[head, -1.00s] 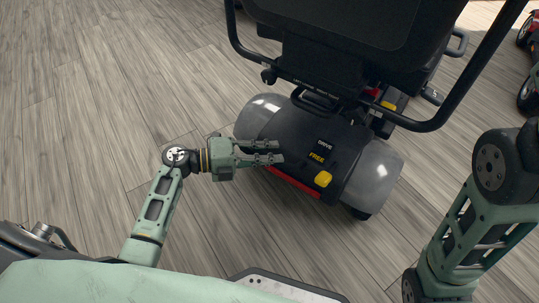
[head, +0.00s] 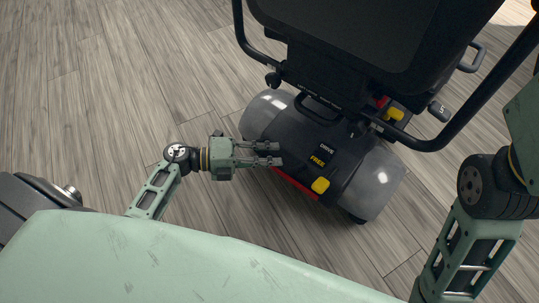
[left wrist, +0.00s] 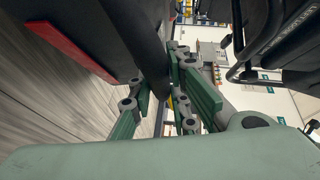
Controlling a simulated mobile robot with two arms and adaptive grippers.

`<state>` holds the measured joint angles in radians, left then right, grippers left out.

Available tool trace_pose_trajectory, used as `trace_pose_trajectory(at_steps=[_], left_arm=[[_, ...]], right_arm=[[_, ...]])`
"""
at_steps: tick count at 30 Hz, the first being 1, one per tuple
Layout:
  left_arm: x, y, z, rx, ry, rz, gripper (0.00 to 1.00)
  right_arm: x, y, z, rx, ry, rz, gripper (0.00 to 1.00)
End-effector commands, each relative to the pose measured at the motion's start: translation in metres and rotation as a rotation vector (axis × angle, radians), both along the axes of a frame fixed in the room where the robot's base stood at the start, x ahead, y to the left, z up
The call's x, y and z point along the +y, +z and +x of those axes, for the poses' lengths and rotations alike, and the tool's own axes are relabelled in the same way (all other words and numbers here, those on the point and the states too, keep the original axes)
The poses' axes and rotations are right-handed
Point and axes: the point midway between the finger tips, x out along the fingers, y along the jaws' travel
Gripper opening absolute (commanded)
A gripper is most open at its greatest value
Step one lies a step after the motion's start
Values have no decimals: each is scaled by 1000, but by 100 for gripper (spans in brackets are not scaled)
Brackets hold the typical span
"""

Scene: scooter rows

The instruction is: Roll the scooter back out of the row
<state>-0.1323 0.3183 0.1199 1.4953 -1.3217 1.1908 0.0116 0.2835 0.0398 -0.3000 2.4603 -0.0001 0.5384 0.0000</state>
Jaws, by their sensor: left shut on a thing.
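The scooter (head: 345,165) fills the upper right of the head view, seen from behind, with a black seat back (head: 380,35), a black tube frame (head: 440,140), grey rear fenders and a red rear strip. A yellow lever (head: 320,185) sits on its rear cover, closer to the FREE label than to DRIVE. My left gripper (head: 268,154) is at the left of the rear cover. In the left wrist view, a dark rounded part of the scooter (left wrist: 140,40) passes between its fingers, which are shut on it. My right arm shows at the right; its gripper is out of view.
The wood-plank floor (head: 100,100) is clear to the left and behind the scooter. In the left wrist view, a pale wall or shelf area (left wrist: 265,100) shows behind the fingers. My green body cover fills the bottom of the head view.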

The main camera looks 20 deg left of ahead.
Motion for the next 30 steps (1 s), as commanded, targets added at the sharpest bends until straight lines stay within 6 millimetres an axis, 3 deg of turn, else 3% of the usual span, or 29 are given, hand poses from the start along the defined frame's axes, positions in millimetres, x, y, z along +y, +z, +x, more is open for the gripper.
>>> trace_pose_trajectory(at_steps=[1, 2, 8, 20, 30], left_arm=[[1, -3, -1, 3, 2, 8, 0], [1, -3, -1, 3, 1, 8, 19], [1, -3, -1, 4, -1, 5, 36], [8, -1, -5, 5, -2, 4, 36], [67, 7, -38, 7, -2, 6, 36]], right_arm=[[0, 0, 0, 0, 0, 0, 0], [0, 0, 0, 0, 0, 0, 0], [0, 0, 0, 0, 0, 0, 0], [0, 1, 0, -1, 0, 0, 0], [0, 0, 0, -1, 0, 0, 0]])
